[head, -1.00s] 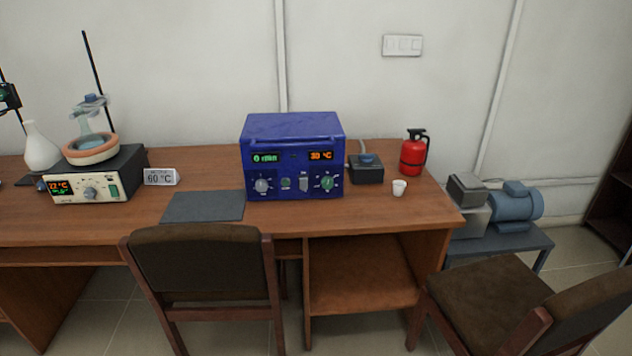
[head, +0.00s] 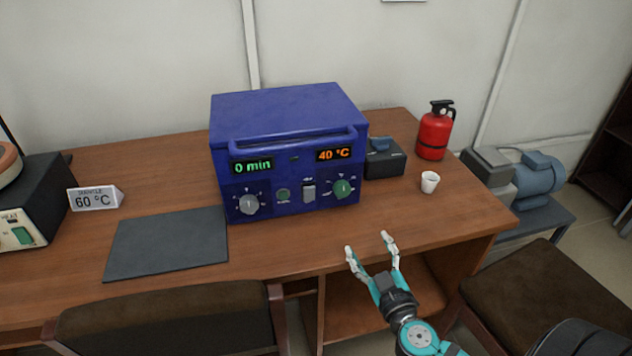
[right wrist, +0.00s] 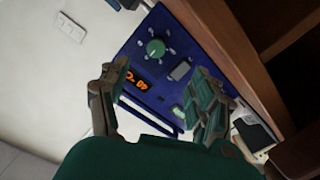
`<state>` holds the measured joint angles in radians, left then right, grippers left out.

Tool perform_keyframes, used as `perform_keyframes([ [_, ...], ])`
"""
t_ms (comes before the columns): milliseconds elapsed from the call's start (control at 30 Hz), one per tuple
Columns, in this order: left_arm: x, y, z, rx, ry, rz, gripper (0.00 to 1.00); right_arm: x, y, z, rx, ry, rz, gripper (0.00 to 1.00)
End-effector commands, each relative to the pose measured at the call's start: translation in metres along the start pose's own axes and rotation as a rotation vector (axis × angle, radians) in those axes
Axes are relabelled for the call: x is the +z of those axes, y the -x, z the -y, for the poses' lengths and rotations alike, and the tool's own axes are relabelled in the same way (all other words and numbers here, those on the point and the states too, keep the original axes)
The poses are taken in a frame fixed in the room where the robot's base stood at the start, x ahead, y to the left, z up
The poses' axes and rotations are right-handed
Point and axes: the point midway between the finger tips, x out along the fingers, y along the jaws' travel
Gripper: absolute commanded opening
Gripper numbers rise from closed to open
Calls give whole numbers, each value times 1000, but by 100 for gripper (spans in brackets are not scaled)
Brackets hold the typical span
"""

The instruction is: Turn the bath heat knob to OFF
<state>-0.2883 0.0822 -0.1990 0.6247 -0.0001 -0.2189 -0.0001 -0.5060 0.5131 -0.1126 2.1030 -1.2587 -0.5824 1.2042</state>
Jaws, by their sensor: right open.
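A blue bath-like box (head: 290,115) stands on the desk, its front facing me. Its displays read 0 min and 40 °C. A green heat knob (head: 343,189) is at the right of its front, under the orange display; it also shows in the right wrist view (right wrist: 156,48). A grey knob (head: 248,204) is at the left. My right gripper (head: 367,243) is open and empty, in front of and below the green knob, apart from the box. In the right wrist view its fingers frame the panel. The knob's exact pointer setting is too small to read. My left gripper is not in view.
A white cup (head: 429,182) and a red extinguisher (head: 434,132) stand to the right of the box, near a small dark device (head: 384,160). Chairs stand in front of the desk.

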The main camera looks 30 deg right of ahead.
Motion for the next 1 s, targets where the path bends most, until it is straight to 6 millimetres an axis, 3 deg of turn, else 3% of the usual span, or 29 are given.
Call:
perform_keyframes([
  [167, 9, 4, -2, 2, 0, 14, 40, -11, -8, -3, 6, -6, -24, 65],
  [400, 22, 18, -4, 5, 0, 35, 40, -14, -54, -5, 8, -4, -25, 65],
  [800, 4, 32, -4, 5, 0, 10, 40, -14, -139, -5, 8, -4, -22, 65],
  [1000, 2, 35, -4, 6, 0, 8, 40, -12, -165, -4, 6, -6, -20, 65],
])
